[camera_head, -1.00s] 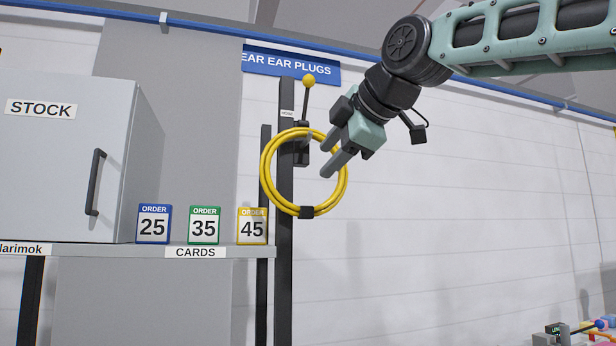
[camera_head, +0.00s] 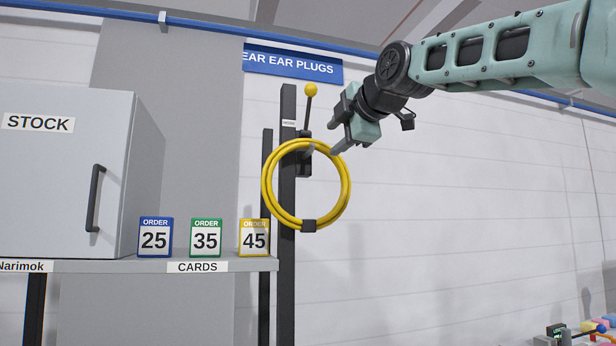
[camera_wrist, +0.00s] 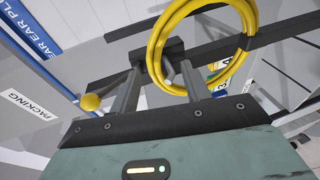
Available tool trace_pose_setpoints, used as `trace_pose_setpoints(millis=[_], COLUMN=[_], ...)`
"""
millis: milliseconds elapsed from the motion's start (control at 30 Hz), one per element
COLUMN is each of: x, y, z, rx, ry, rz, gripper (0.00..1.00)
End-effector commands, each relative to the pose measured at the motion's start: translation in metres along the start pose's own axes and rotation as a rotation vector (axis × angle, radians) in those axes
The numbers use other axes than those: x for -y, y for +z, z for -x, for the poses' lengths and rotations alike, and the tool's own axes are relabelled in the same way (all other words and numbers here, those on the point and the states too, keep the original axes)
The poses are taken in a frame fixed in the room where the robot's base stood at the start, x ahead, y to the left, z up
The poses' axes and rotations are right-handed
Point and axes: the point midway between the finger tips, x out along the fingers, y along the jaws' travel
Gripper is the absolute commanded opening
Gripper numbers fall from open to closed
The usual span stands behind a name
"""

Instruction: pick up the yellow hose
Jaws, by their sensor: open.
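The yellow hose (camera_head: 347,190) is a round coil with a dark band at its bottom. It hangs from a holder (camera_head: 304,165) on a dark upright post. My gripper (camera_head: 332,139) is open and empty at the upper right of the coil, its fingers pointing left and down toward the coil's top. In the wrist view, the coil (camera_wrist: 157,45) passes close to the tip of the right finger, and a short peg shows between the two fingers of my gripper (camera_wrist: 160,68). Whether a finger touches the hose, I cannot tell.
A yellow ball on a stem (camera_head: 311,90) stands above the holder, close to my gripper. A shelf (camera_head: 110,266) with a grey stock cabinet (camera_head: 60,180) and order cards (camera_head: 205,237) is left of the post. Open space lies right of the coil, before the white wall.

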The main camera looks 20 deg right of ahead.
Motion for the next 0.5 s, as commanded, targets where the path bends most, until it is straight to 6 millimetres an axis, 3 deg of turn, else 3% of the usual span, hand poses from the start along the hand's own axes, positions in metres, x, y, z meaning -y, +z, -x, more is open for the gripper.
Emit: trace_pose_setpoints(millis=[167,500], x=[-0.003,-0.009], y=[-0.001,-0.003], z=[-0.011,-0.052], rx=[0.000,0.000], ry=[-0.003,-0.003], rz=[0.000,0.000], gripper=[0.47,0.47])
